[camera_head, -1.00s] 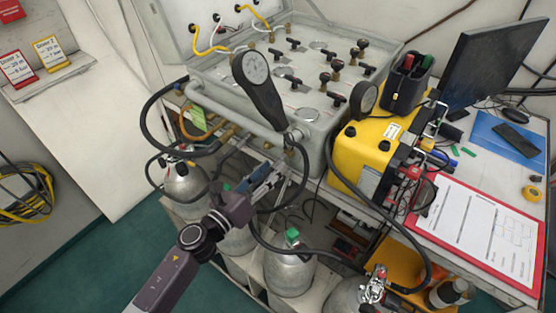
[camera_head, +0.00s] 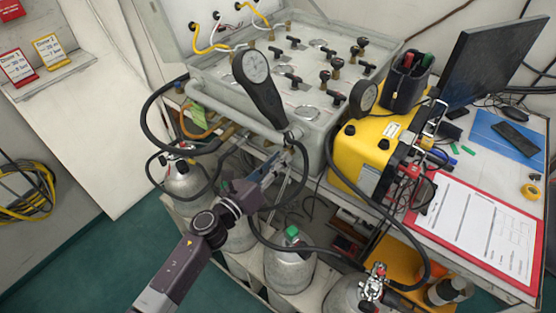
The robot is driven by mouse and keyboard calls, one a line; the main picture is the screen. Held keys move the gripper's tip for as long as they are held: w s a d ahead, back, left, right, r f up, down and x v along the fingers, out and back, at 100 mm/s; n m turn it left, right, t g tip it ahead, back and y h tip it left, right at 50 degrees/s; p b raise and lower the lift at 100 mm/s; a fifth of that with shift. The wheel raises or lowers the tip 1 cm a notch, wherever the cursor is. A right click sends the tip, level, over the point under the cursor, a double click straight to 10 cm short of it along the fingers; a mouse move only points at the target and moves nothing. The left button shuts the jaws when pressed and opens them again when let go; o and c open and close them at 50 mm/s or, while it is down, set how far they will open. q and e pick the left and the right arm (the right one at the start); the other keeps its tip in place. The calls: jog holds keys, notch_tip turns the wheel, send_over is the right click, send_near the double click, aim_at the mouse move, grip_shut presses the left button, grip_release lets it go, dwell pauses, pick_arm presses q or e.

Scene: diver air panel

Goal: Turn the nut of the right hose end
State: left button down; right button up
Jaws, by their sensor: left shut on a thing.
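The grey air panel case (camera_head: 215,72) stands at the back, with a row of fittings along its lower front edge. The right hose end (camera_head: 291,149) is at the front corner of the case. A black hose (camera_head: 304,172) hangs from it and loops down. My left gripper (camera_head: 278,162) reaches up from the lower left with its fingertips at this fitting. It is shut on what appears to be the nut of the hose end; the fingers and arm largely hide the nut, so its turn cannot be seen. My right gripper is out of view.
Grey gas cylinders (camera_head: 288,268) stand below the panel. A black gauge (camera_head: 262,85) leans over the panel's front edge. A yellow box (camera_head: 362,150) stands close on the right, beside a red clipboard (camera_head: 480,228). Loose black hoses hang around my left arm.

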pick_arm(q)
jog(key=shift+n, duration=0.4)
jog(key=n+p, duration=0.1)
jog(key=n, duration=0.4)
jog(key=shift+n, duration=0.3)
jog(key=n+p, duration=0.1)
jog(key=n, duration=0.4)
jog(key=shift+f, duration=0.1)
jog(key=n+p, duration=0.1)
jog(key=n, duration=0.5)
jog(key=shift+f+n, duration=0.1)
jog(key=shift+n, duration=0.3)
jog(key=n+p, duration=0.1)
jog(key=n, duration=0.4)
jog(key=shift+f, duration=0.1)
jog(key=shift+n, duration=0.4)
jog(key=c, duration=1.7)
grip_release()
jog(key=shift+c, duration=0.2)
